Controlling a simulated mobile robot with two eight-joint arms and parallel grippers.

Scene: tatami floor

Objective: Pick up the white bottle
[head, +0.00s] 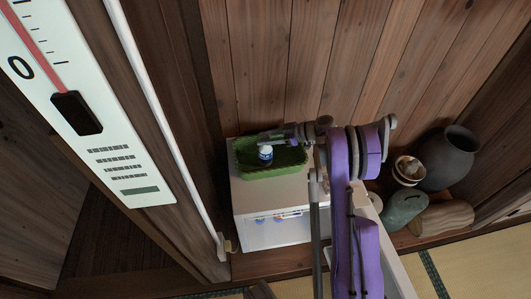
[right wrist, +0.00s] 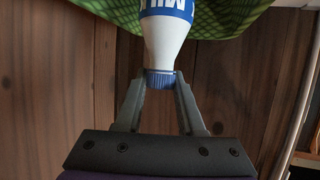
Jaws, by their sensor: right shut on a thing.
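The white bottle (head: 265,153) with blue markings is at the green basket (head: 270,172) on top of a white cabinet. In the right wrist view the bottle (right wrist: 167,38) has a blue cap, and its far end is cut off by the picture edge. My right gripper (head: 270,139) reaches in from the right. Its two fingers (right wrist: 160,80) are shut on the bottle at the blue cap. I cannot tell whether the bottle's base still touches the basket. My left gripper is not seen.
The white cabinet (head: 270,232) stands against a wooden plank wall (head: 285,60). A dark round vase (head: 447,158), stacked bowls (head: 408,170) and a green rounded pot (head: 402,207) stand to the right. A wooden post and a large thermometer (head: 95,110) rise on the left.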

